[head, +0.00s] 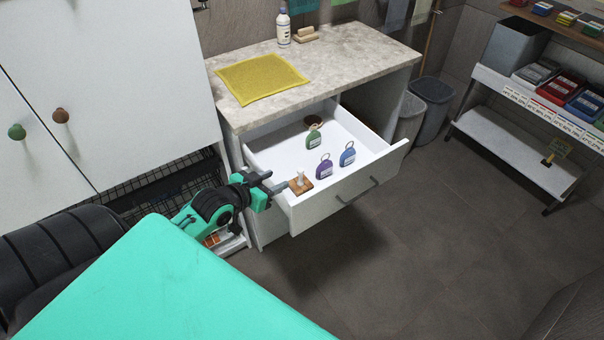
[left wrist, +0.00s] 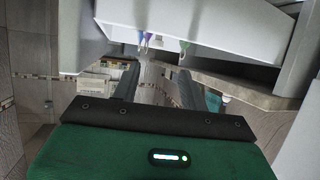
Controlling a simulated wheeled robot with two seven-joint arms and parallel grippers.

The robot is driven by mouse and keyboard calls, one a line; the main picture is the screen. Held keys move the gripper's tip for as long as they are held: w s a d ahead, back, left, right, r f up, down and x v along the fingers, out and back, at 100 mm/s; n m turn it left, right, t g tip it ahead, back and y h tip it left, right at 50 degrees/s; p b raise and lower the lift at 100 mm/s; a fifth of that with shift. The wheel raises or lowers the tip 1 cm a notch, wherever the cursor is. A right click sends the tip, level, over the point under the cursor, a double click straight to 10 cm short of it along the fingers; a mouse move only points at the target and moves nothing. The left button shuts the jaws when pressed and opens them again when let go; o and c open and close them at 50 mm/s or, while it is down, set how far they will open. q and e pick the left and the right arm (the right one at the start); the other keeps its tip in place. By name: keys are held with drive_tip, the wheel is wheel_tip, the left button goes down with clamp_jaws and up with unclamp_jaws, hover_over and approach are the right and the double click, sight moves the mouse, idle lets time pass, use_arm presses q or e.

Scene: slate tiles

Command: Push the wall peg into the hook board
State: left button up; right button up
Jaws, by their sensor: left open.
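A small brown wooden block with a pale upright peg (head: 300,180) sits in the front left corner of the open drawer; it may be the wall peg, but I cannot tell for sure. I cannot make out a hook board with certainty. My left gripper (head: 277,184) is open and empty at the drawer's left edge, just left of the block and apart from it. In the left wrist view its two fingers (left wrist: 158,80) point away, with a gap between them. My right gripper is not in view.
The white drawer (head: 352,190) stands open and holds green (head: 313,138), purple (head: 324,168) and blue (head: 347,154) tags. The stone counter (head: 335,65) above bears a yellow cloth (head: 260,78) and a bottle (head: 283,28). Bins (head: 432,100) stand right. The floor in front is clear.

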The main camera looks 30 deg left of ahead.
sight(301, 171)
use_arm(q)
drive_tip(key=x, duration=0.8)
drive_tip(key=shift+w+d, duration=0.1)
drive_tip(key=shift+f+p+x, duration=0.15)
drive_tip(key=shift+f+x, duration=0.05)
drive_tip(key=shift+x, duration=1.25)
drive_tip(key=shift+f+p+x, duration=0.15)
drive_tip(key=shift+x, duration=1.3)
drive_tip(key=shift+s+d, duration=0.15)
drive_tip(key=shift+s, duration=0.1)
clamp_jaws()
